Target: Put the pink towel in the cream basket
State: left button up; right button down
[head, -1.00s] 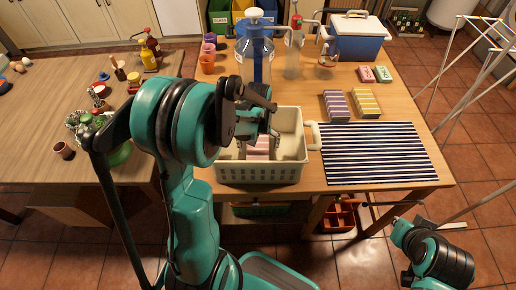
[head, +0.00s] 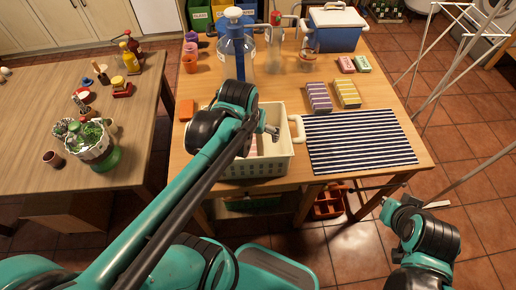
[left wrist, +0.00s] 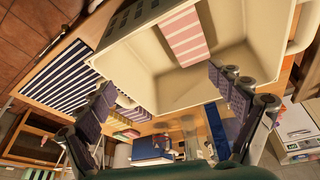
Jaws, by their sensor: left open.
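The cream basket (head: 262,168) stands on the wooden table, left of the striped mat. The pink towel, striped with white, lies inside the basket in the left wrist view (left wrist: 187,38). In the head view my left arm mostly covers it. My left gripper (head: 271,131) is above the basket's right part. In the left wrist view its fingers are spread wide with nothing between them, and the towel is apart from them. My right gripper (head: 412,204) is low at the right, off the table; its finger opening is unclear.
A navy striped mat (head: 360,140) lies right of the basket, with purple (head: 319,97) and yellow (head: 347,94) striped towels behind it. A blue pump bottle (head: 236,52) stands behind the basket. A blue cooler (head: 335,30) is at the back. An orange block (head: 185,110) lies left.

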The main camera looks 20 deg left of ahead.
pick_arm(q)
jog(key=s+d+m+t, duration=0.2)
jog(key=s+d+t, duration=0.1)
jog(key=s+d, duration=0.1)
jog(key=shift+s+r+m, duration=0.3)
jog(key=shift+s+r, duration=0.05)
jog(key=shift+s, duration=0.15)
